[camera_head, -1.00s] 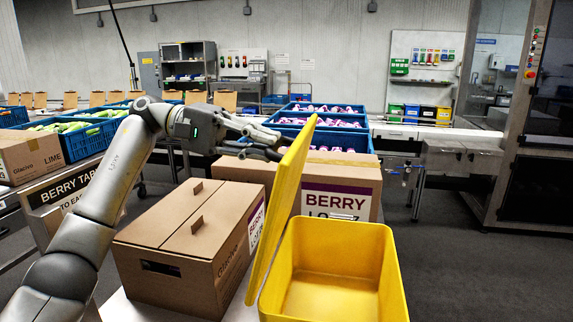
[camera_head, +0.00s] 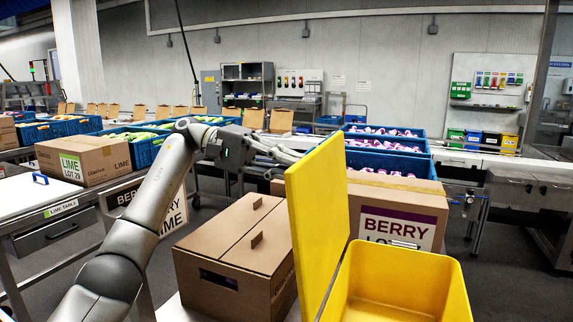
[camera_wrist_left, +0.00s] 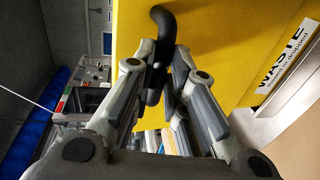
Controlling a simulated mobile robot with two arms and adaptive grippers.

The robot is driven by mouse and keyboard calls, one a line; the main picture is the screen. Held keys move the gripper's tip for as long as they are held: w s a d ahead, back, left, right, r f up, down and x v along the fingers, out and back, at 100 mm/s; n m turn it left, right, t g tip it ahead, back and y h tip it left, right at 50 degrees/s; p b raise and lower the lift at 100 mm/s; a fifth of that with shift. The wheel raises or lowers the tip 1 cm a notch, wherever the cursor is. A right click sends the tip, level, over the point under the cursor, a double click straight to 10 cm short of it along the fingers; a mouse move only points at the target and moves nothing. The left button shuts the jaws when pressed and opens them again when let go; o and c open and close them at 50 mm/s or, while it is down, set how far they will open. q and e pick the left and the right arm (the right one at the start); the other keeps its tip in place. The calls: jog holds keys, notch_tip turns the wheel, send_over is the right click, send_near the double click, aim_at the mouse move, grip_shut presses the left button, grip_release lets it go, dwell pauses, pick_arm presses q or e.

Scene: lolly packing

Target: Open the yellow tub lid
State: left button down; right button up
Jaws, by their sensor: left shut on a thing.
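The yellow tub (camera_head: 400,285) stands at the lower right in the head view, its inside exposed and empty where I can see it. Its yellow lid (camera_head: 318,215) stands upright along the tub's left side. My left gripper (camera_head: 285,152) is at the lid's upper left edge. In the left wrist view the lid (camera_wrist_left: 215,40) fills the upper right, with a "WASTE" label (camera_wrist_left: 290,55). There my left gripper (camera_wrist_left: 165,75) is shut on a black curved handle (camera_wrist_left: 163,20) on the lid. My right gripper is not in view.
A closed brown carton (camera_head: 235,250) stands left of the lid. A carton marked "BERRY" (camera_head: 405,205) stands behind the tub. Blue crates (camera_head: 390,145) are farther back. A lime table (camera_head: 40,195) is at the left.

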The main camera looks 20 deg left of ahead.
pick_arm(q)
jog(key=shift+d+f+y, duration=0.25)
jog(key=shift+f+y, duration=0.05)
jog(key=shift+f, duration=0.65)
jog(key=c, duration=1.6)
grip_release()
jog(key=shift+o, duration=0.7)
jog(key=shift+d+r, duration=0.1)
jog(key=shift+d, duration=0.15)
jog(key=shift+w, duration=0.15)
jog(key=shift+a+r, duration=0.1)
notch_tip(320, 180, up, 10)
